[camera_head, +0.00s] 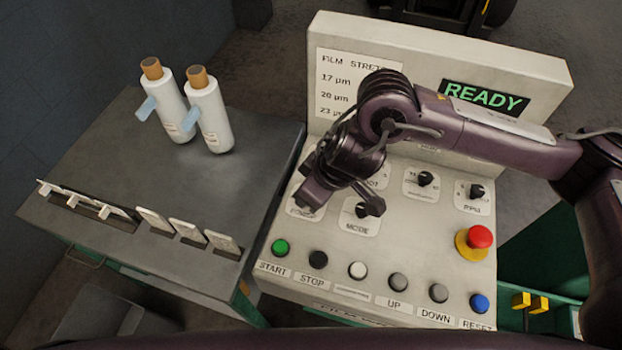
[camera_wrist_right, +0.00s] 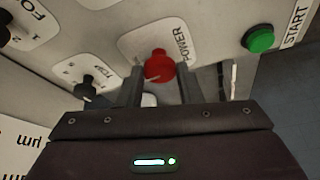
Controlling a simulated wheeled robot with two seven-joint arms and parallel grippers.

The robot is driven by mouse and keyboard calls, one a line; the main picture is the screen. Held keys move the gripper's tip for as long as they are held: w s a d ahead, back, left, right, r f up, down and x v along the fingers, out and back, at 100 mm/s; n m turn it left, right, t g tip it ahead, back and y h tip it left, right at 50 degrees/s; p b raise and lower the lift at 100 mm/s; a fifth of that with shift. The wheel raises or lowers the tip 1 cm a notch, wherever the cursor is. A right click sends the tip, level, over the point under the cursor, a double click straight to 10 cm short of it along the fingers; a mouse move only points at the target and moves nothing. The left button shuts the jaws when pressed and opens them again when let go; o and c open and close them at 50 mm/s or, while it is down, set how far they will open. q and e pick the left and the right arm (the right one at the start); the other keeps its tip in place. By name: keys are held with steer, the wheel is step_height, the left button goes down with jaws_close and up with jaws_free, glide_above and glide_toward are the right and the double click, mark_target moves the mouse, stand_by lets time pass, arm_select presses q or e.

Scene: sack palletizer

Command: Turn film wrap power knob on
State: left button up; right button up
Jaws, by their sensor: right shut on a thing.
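The red power knob (camera_wrist_right: 158,66) shows in the right wrist view on a white plate marked POWER (camera_wrist_right: 180,43). My right gripper (camera_wrist_right: 161,76) is shut on it, with one finger on each side. Which way the knob points cannot be told. In the head view my right gripper (camera_head: 308,196) is at the upper left of the control panel (camera_head: 430,262), and its wrist hides the knob. Only the lower edge of the power plate (camera_head: 303,214) shows there. The display (camera_head: 484,98) reads READY in green. My left gripper is not in view.
The mode knob (camera_head: 362,210) is close right of my right gripper. A green start button (camera_head: 281,247), several other buttons and a red emergency stop (camera_head: 480,237) are on the panel. A grey table (camera_head: 250,150) at left holds two white bottles (camera_head: 176,108) (camera_head: 209,112).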

mark_target(321, 211)
steer(key=shift+r+m+p, duration=0.1)
steer(key=shift+m+p, duration=0.5)
steer(key=o, duration=0.9)
steer(key=shift+o, duration=0.2)
steer(key=v, duration=0.7)
steer(key=shift+s+r+p, duration=0.25)
steer(key=shift+r+p, duration=0.05)
